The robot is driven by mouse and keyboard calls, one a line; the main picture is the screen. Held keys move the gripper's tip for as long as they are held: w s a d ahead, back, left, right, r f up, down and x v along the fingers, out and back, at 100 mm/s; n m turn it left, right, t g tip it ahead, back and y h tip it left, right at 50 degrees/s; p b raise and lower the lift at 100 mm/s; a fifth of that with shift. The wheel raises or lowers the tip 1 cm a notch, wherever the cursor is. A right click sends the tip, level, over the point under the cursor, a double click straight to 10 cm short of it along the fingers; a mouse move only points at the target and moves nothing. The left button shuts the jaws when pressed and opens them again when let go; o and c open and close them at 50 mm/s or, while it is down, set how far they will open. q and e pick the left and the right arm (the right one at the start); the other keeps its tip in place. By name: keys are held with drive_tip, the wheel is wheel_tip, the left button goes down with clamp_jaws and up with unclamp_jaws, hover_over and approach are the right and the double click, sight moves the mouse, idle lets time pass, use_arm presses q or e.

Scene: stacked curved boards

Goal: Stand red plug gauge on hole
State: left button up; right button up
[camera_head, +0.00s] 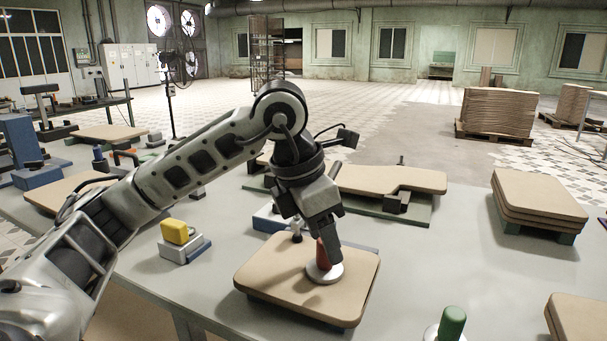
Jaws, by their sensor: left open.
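The red plug gauge (321,255) stands upright on the tan board (262,280) at front centre, its pale round base (325,273) resting on the board's top. My left gripper (329,250) reaches down from above at the gauge's red handle, and its dark fingers hide part of it. It is open; whether the fingers touch the handle cannot be told. No hole shows in the board; the area under the gauge's base is hidden. My right gripper is not in view.
A green plug gauge (452,324) stands at the front edge. A yellow block (176,231) sits on a grey-blue fixture at left. Stacked tan boards (539,196) lie at right, and another board (390,180) lies behind my gripper. Bare grey table shows right of the front board.

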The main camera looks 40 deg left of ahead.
use_arm(q)
drive_tip(key=p+v, duration=0.3)
drive_tip(key=v, duration=1.2)
drive_tip(key=shift+p, duration=0.3)
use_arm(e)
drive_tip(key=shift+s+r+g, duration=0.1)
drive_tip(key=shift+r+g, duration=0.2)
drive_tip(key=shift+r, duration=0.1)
use_arm(q)
drive_tip(key=shift+d+f, duration=0.1)
drive_tip(key=shift+d, duration=0.05)
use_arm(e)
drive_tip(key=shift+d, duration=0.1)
